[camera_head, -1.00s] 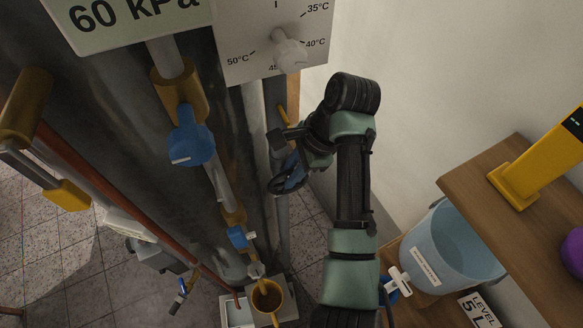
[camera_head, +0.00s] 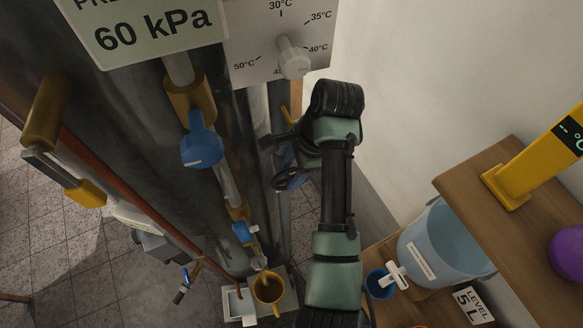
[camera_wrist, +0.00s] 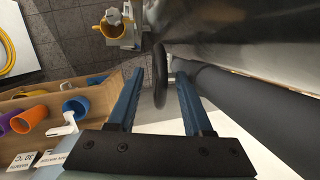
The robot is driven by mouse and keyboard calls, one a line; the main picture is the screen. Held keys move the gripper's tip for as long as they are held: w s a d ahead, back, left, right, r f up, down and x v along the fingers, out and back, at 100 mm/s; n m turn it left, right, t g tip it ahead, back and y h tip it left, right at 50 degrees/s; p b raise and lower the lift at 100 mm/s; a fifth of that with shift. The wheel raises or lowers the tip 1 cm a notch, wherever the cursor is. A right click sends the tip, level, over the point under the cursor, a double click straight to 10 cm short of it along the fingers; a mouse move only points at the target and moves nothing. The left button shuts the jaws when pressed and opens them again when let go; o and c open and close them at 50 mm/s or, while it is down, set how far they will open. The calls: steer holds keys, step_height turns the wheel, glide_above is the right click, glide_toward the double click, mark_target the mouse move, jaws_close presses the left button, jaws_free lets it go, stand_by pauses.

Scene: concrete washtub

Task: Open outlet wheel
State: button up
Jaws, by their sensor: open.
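A dark rounded wheel (camera_wrist: 160,76) shows nearly edge-on in the wrist view, in front of the large dark metal body. It lies between the two blue fingers of my gripper (camera_wrist: 159,84). The gripper is open, and gaps show on both sides of the wheel, so it is not clamped. In the head view my gripper (camera_head: 287,172) is beside the vertical pipes, partly hidden by my own wrist. There the wheel is hard to tell from the blue fingers.
A dark pipe (camera_wrist: 245,105) runs close on the right in the wrist view. In the head view, a blue-handled valve (camera_head: 202,148) and a temperature knob (camera_head: 293,60) are on the left and above. A blue bucket (camera_head: 440,245) and wooden shelf (camera_head: 465,185) stand right.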

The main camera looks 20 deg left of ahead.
steer(key=shift+r, duration=0.1)
steer(key=s+p+v, duration=0.1)
steer(key=p+v, duration=0.3)
steer(key=v, duration=0.8)
steer(key=shift+w+r, duration=0.35)
steer(key=shift+w, duration=0.2)
steer(key=shift+d, duration=0.15)
